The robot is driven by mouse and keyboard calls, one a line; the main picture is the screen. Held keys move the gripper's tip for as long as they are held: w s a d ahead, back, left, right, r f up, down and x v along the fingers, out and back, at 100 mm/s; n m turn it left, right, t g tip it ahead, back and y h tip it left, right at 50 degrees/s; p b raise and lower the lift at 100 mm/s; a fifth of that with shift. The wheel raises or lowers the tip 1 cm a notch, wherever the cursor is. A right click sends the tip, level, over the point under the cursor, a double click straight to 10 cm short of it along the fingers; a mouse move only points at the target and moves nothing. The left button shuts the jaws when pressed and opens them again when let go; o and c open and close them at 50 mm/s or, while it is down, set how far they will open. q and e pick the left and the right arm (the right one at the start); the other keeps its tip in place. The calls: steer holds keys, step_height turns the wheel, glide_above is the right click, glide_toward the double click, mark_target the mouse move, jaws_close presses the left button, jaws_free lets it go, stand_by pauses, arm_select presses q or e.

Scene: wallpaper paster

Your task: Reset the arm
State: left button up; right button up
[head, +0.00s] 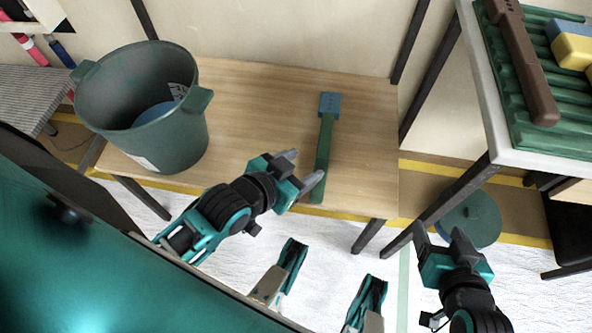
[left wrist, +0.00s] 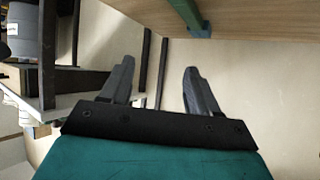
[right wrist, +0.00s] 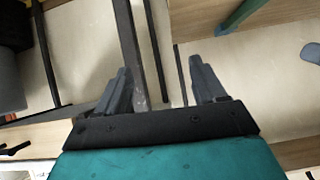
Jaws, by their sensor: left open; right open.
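My left gripper (head: 303,170) is open and empty. In the head view it appears over the front part of the wooden table, close to a green-handled tool with a blue end (head: 325,140) that lies there. In the left wrist view its two fingers (left wrist: 158,88) stand apart with nothing between them. My right gripper (head: 440,238) is open and empty at the lower right of the head view, in front of the white-topped table. Its fingers (right wrist: 161,85) also stand apart with nothing between them in the right wrist view.
A dark green bucket (head: 180,140) with something blue inside stands at the left of the wooden table (head: 250,85). The white-topped table (head: 490,110) at right holds a green ribbed tray, a brown-handled tool and a yellow-blue block (head: 572,50). A round green object (head: 470,222) sits below it.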

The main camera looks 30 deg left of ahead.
arm_select(q)
steer(key=s+a+r+p, duration=0.1)
steer(key=a+r+p, duration=0.1)
steer(key=r+p, duration=0.3)
steer(key=s+a+r+n+y+p, duration=0.1)
steer(key=r+p, duration=0.5)
steer(key=p, duration=0.6)
steer(key=shift+s+a+r+g, duration=0.2)
steer(key=shift+s+a+g, duration=0.2)
steer(key=shift+s, duration=0.1)
arm_select(e)
steer(key=s+d+r+h, duration=0.1)
steer(key=d+r, duration=0.2)
steer(key=r, duration=0.9)
steer(key=shift+s+d+r, duration=0.15)
steer(key=shift+s+d, duration=0.1)
steer(key=shift+s, duration=0.1)
